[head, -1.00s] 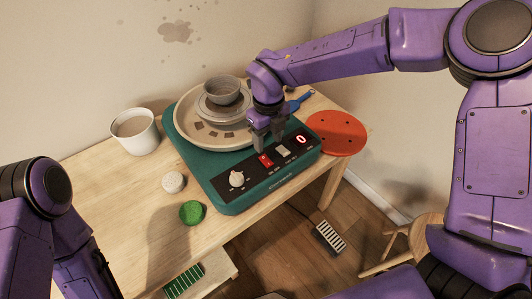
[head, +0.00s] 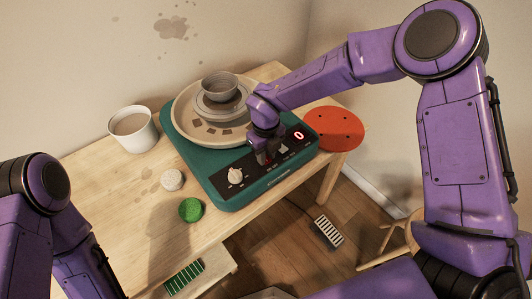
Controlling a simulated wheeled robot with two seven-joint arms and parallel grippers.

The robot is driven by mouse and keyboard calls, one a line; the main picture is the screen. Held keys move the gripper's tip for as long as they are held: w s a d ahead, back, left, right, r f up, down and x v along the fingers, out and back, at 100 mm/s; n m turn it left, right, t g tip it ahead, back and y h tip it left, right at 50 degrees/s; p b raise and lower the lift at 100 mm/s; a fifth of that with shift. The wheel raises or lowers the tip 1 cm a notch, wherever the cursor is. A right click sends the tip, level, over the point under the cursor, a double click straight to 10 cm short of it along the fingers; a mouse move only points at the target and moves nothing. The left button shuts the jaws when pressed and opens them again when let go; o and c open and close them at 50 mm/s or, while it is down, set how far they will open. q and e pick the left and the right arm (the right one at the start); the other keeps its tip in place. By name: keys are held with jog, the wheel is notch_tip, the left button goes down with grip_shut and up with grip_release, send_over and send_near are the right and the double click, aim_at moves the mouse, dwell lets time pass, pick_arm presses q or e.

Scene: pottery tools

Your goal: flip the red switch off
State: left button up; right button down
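The teal pottery wheel (head: 240,193) stands on the wooden table, with a black control panel along its front. The panel bears a white knob (head: 235,174), a grey switch (head: 283,149) and a display reading 0 (head: 298,135). The red switch lies between knob and grey switch and is mostly hidden by my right gripper (head: 266,160). My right gripper points down with its fingertips at the red switch; I cannot tell whether they touch it or how far apart they are. My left arm is at the lower left, its gripper out of the picture.
A grey bowl (head: 220,86) sits on the wheel's round plate. A cup (head: 133,129), a white lump (head: 172,179) and a green sponge (head: 190,210) stand left of the wheel. A red disc (head: 335,128) is at the right. A pedal (head: 328,232) lies on the floor.

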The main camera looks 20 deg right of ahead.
jog(key=shift+w+r+g+p, duration=0.15)
jog(key=shift+r+g+p, duration=0.3)
jog(key=shift+p, duration=0.65)
jog(key=shift+w+a+f+g+h+p, duration=0.1)
jog(key=shift+f+g+h+p, duration=0.15)
jog(key=shift+g+p, duration=0.2)
jog(key=shift+w+f+g+h, duration=0.15)
jog(key=shift+g+h, duration=0.1)
jog(key=shift+g, duration=0.25)
jog(key=c, duration=0.9)
grip_release()
jog(key=b+v, duration=0.2)
jog(key=v, duration=0.8)
jog(key=shift+r, duration=0.3)
